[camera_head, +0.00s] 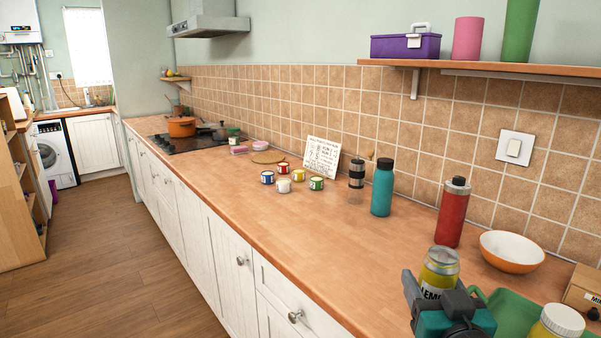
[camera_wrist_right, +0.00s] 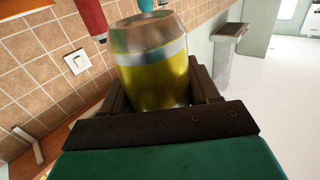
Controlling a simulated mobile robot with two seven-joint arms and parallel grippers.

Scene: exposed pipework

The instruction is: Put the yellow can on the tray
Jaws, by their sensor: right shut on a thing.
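The yellow can (camera_head: 438,270) is upright in my right gripper (camera_head: 438,292) at the lower right of the head view. In the right wrist view the can (camera_wrist_right: 155,75) sits between the two fingers of the right gripper (camera_wrist_right: 160,95), which is shut on it. The green tray (camera_head: 508,308) lies on the counter just right of the gripper, partly hidden behind it and cut by the lower edge. My left gripper does not show in either view.
A yellow jar with a white lid (camera_head: 557,322) stands at the tray's right. An orange-and-white bowl (camera_head: 511,251), a red bottle (camera_head: 452,212) and a teal bottle (camera_head: 382,188) stand behind. A cardboard box (camera_head: 582,288) is at the right edge. The counter (camera_head: 300,240) left of the gripper is clear.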

